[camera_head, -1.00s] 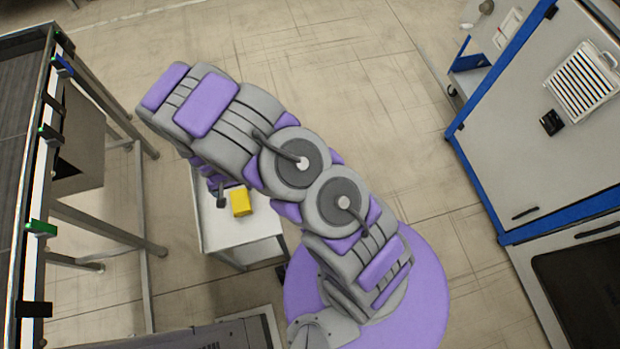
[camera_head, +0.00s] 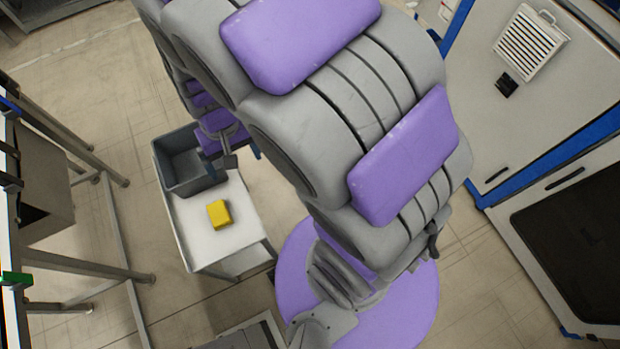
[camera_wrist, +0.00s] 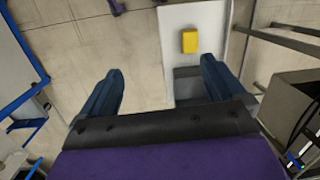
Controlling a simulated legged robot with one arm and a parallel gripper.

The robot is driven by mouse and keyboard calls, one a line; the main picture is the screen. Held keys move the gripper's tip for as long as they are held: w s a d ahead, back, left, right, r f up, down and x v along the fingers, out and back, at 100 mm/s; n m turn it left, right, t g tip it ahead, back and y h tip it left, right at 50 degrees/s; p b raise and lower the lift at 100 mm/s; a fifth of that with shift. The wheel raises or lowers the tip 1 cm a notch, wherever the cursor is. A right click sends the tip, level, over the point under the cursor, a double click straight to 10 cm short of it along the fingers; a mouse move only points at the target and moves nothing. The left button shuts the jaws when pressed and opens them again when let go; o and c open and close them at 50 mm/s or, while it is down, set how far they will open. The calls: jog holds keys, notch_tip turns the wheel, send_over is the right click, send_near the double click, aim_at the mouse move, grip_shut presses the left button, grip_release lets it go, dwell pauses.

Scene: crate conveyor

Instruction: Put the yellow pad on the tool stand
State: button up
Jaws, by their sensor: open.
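The yellow pad (camera_head: 218,214) lies on the white top of the tool stand (camera_head: 196,242), near the middle of its bare part. In the wrist view the pad (camera_wrist: 189,41) shows on the white top (camera_wrist: 208,17), ahead of the fingers and a little right of centre. My gripper (camera_head: 222,160) is above the back end of the stand, apart from the pad. In the wrist view its two blue fingers (camera_wrist: 160,85) are wide apart with nothing between them.
A grey open crate (camera_head: 183,170) sits at the back end of the stand, partly hidden by my gripper. A conveyor frame (camera_head: 75,195) stands to the left. A blue-trimmed cabinet (camera_head: 550,110) is on the right. Floor (camera_head: 80,65) is clear behind the stand.

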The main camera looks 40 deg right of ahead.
jog(key=s+d+r, duration=0.4)
jog(key=s, duration=0.4)
jog(key=s+d+r, duration=0.4)
jog(key=s+r, duration=0.1)
jog(key=s, duration=0.4)
jog(key=shift+s+r+n+g+h, duration=0.2)
jog(key=shift+n+g+h, duration=0.1)
jog(key=shift+n+h, duration=0.1)
jog(key=shift+a, duration=0.1)
